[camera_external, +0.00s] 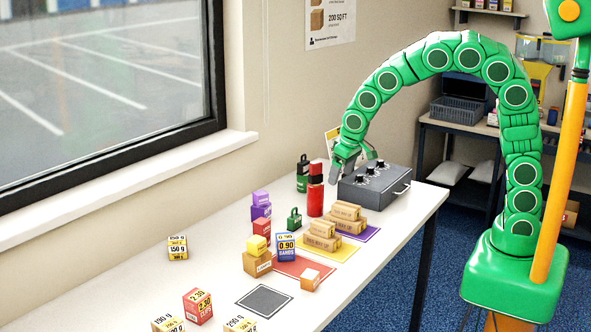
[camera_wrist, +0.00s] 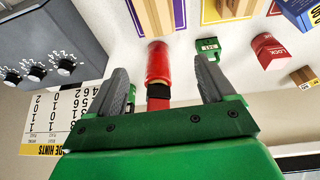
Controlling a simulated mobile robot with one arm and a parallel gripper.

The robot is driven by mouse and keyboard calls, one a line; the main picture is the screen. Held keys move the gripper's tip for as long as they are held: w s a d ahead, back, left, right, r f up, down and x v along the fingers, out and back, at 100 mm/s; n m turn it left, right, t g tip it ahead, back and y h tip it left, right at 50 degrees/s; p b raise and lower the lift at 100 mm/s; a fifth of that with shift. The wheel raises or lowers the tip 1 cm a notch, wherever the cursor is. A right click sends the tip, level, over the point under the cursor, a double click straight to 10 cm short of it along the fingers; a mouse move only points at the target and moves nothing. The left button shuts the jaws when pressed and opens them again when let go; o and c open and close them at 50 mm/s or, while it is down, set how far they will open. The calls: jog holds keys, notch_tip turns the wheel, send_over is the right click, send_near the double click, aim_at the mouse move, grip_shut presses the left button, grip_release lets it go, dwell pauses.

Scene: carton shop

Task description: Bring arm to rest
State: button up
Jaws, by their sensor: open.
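My green arm arches over from the right, and my gripper (camera_external: 354,162) hangs beside the grey box with knobs (camera_external: 375,187), near the back of the white table (camera_external: 235,240). In the wrist view my gripper (camera_wrist: 162,82) has its two grey fingers spread wide apart. A red cylinder with a black band (camera_wrist: 160,64) shows between the fingers, beyond them. In the external view this red cylinder (camera_external: 315,196) stands upright on the table to the left of the gripper, apart from it. Nothing is held.
Wooden blocks (camera_external: 320,238) lie on yellow and purple mats right of the cylinder. Green padlock-like blocks (camera_external: 294,220), purple blocks (camera_external: 261,204) and price-marked boxes (camera_external: 198,306) stand further left. A dark square (camera_external: 264,300) is empty. A window wall runs behind the table.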

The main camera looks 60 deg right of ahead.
jog(key=s+d+r+g, duration=0.1)
jog(key=s+d, duration=0.4)
jog(key=s, duration=0.7)
jog(key=s+d+r+g, duration=0.2)
jog(key=s+d+r, duration=0.1)
jog(key=s, duration=1)
jog(key=s+d+r+g, duration=0.2)
jog(key=s+d, duration=0.4)
jog(key=s, duration=0.6)
jog(key=shift+s+d+y, duration=0.15)
jog(key=shift+d+y, duration=0.15)
jog(key=shift+d, duration=0.05)
jog(key=shift+r, duration=0.1)
